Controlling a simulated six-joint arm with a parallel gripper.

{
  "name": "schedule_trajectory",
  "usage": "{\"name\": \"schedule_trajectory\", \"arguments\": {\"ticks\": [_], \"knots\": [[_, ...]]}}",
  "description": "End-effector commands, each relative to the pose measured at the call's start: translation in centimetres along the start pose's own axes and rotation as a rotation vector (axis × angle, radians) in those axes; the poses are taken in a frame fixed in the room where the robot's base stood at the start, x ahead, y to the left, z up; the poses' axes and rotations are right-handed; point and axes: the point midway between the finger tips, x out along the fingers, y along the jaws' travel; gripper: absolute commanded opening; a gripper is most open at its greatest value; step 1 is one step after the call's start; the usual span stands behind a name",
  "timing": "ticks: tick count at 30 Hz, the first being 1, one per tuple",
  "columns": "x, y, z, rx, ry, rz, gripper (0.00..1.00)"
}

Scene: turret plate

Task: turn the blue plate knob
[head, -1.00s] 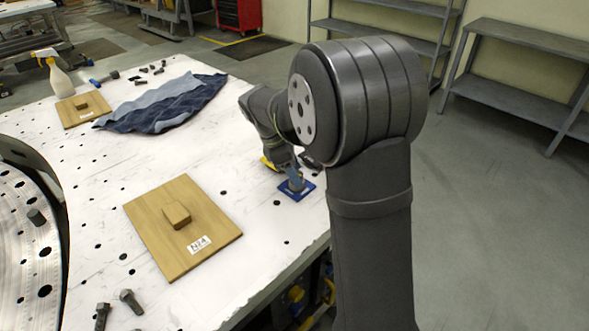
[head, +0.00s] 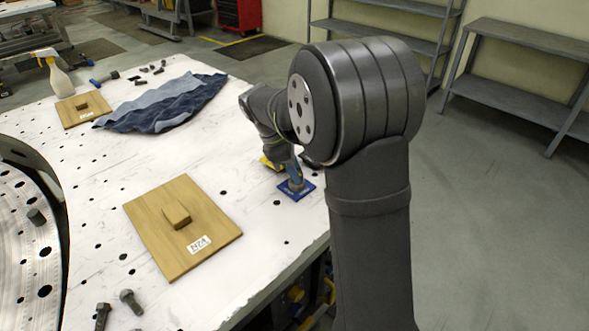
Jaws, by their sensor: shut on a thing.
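The blue plate (head: 303,193) lies flat on the white table near its right edge. My gripper (head: 295,182) points down over the middle of the blue plate and is shut on its knob. The knob itself is mostly hidden by the fingers, so its angle is hard to tell. My arm stands in front and to the right and covers the view beyond the plate.
A wooden plate (head: 207,243) with a block knob and a label lies to the front left.

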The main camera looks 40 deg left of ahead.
Motion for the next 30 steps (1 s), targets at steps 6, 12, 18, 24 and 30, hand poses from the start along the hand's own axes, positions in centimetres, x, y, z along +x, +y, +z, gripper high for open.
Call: {"name": "schedule_trajectory", "arguments": {"ticks": [6, 12, 18, 24, 30], "knots": [[-0.04, 0.04, 0.02, 0.029, 0.000, -0.012, 0.07], [-0.02, 0.06, 0.02, 0.064, 0.000, -0.026, 0.07], [0.01, 0.16, 0.02, 0.140, -0.001, -0.058, 0.07], [-0.02, 0.20, 0.02, 0.232, 0.000, -0.096, 0.07], [0.02, 0.25, 0.01, 0.322, 0.001, -0.134, 0.07]]}}
